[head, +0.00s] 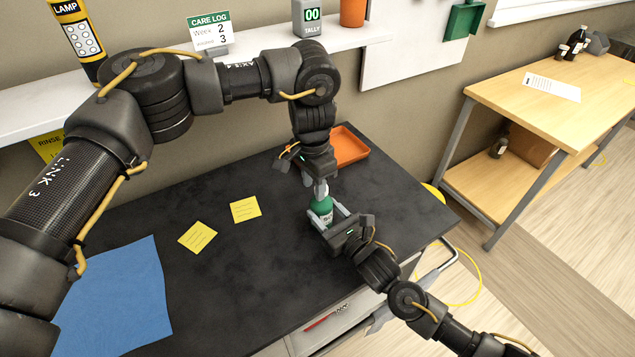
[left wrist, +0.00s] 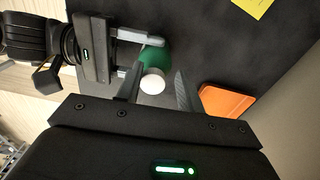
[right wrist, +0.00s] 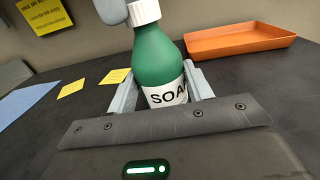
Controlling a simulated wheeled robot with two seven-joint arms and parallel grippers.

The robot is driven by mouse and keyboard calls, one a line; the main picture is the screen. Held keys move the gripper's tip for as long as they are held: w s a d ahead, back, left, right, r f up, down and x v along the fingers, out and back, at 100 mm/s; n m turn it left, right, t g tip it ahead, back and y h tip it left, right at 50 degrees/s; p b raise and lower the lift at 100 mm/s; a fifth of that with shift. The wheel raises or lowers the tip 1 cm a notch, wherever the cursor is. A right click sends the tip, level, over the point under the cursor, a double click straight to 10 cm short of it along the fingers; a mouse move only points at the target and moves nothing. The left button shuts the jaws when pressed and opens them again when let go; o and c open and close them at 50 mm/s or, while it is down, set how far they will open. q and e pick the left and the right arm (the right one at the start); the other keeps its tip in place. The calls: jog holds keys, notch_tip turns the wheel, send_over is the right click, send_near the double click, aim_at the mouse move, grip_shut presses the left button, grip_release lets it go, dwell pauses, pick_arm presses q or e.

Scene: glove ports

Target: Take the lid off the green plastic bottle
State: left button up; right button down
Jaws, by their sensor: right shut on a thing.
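The green plastic bottle (head: 322,207) stands upright on the dark worktop (head: 270,265). Its white label, reading "SOA", shows in the right wrist view (right wrist: 166,92). Its white lid (right wrist: 144,12) is on its neck. My right gripper (head: 327,216) is shut on the bottle's body, one finger on each side. My left gripper (head: 320,187) points down over the lid from above. In the left wrist view (left wrist: 157,88) its fingers are open, one on each side of the lid (left wrist: 152,82), with gaps visible.
An orange tray (head: 349,146) lies behind the bottle. Two yellow notes (head: 245,209) and a blue cloth (head: 115,300) lie to the left on the worktop. A white shelf (head: 260,45) runs along the wall. A wooden bench (head: 545,100) stands at the right.

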pick_arm(q)
jog(key=shift+o, duration=1.1)
jog(key=shift+a, duration=0.15)
pick_arm(e)
jog(key=shift+f, duration=0.1)
pick_arm(q)
jog(key=shift+o, duration=0.4)
jog(key=shift+d, duration=0.2)
